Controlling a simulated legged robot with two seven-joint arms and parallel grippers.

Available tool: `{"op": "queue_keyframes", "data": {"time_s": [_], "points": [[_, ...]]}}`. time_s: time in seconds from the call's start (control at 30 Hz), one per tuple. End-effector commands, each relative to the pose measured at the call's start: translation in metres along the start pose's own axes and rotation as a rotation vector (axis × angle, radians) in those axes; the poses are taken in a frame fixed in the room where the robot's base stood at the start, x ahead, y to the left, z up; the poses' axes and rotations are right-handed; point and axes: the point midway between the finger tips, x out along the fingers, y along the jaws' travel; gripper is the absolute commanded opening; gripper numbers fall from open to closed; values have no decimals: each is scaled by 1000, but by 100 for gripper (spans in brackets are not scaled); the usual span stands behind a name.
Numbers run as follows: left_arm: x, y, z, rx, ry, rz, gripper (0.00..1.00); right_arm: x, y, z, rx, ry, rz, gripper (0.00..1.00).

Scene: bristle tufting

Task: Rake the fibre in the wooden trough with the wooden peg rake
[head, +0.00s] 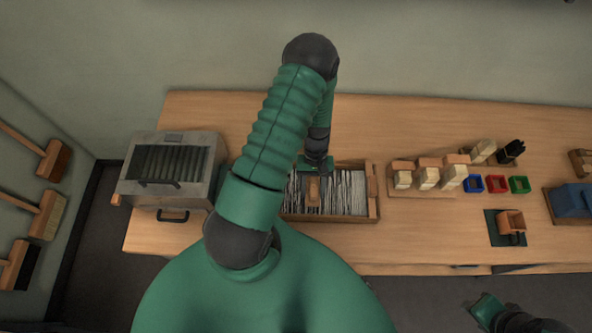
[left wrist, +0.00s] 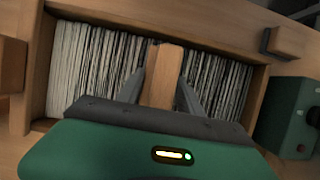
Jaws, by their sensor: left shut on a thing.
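The wooden trough (head: 374,190) stands on the table in the middle of the head view, and its wall also shows in the left wrist view (left wrist: 180,22). Pale and dark fibre (head: 345,192) lies in it in upright strands; it fills the trough in the left wrist view (left wrist: 85,65). My left gripper (head: 314,180) is over the trough, shut on a wooden block (left wrist: 165,75) that looks like the handle of the peg rake. Any pegs are hidden beneath it. My right gripper (head: 486,308) is at the lower right, away from the table; its fingers are unclear.
A grey machine with a slatted window (head: 172,170) stands left of the trough. Right of it are wooden blocks with pale tufts (head: 427,175) and small blue, red and green trays (head: 497,184). A dark green mat (head: 493,226) bears a wooden box (head: 510,222). The table front is mostly clear.

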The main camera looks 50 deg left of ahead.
Motion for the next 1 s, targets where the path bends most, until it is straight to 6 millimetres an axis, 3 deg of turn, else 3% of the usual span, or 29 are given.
{"op": "queue_keyframes", "data": {"time_s": [0.7,1.0], "points": [[2,136,-1,2,1,1,0,28,0,7,0,0,0,36],[0,147,0,0,0,3,0,28,0,7,0,0,0,36]]}}
